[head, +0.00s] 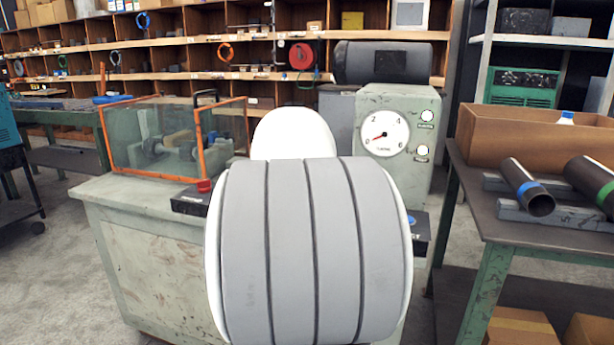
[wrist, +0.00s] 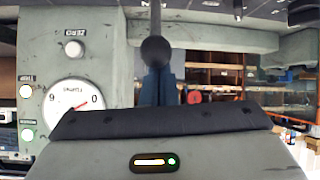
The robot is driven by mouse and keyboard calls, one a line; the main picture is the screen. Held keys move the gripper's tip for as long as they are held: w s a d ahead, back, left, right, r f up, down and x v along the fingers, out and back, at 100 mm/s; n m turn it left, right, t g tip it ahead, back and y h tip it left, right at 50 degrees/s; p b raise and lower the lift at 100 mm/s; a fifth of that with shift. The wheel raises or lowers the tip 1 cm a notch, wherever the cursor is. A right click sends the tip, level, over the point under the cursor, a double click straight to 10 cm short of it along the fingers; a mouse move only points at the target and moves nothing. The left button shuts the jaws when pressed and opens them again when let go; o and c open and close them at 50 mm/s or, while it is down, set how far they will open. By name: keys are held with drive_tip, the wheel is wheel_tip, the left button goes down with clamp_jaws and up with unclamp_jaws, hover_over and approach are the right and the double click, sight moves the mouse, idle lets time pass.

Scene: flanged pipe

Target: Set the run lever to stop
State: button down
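A lever with a thin rod and a dark ball knob (wrist: 157,50) shows in the wrist view, whose picture is upside down. My gripper (wrist: 160,75) shows as dark blue fingers close together, reaching from my dark wrist edge to the knob. The knob overlaps the fingertips; I cannot tell whether they grip it. In the head view my large grey and white arm hides the lever and gripper. The grey-green machine (head: 150,255) carries a round gauge (head: 383,133), which also shows in the wrist view (wrist: 72,108). Its red needle points near 0.
An orange-framed clear guard (head: 150,140) and a red button (head: 204,186) are on the machine's left. Two lit round buttons (head: 427,116) (head: 422,151) are right of the gauge. A bench (head: 545,235) with pipes (head: 528,188) stands at right. Shelves line the back.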

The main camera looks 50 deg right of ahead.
drive_tip(key=shift+f, duration=0.15)
idle(0.3)
drive_tip(key=shift+d+r+p, duration=0.2)
drive_tip(key=shift+r+p, duration=0.1)
drive_tip(key=shift+r, duration=0.05)
drive_tip(key=s+a+r+p, duration=0.2)
drive_tip(key=a+r+p, duration=0.1)
drive_tip(key=r, duration=0.4)
drive_tip(key=shift+a+r, duration=0.4)
drive_tip(key=shift+a, duration=0.5)
drive_tip(key=shift+w, duration=0.1)
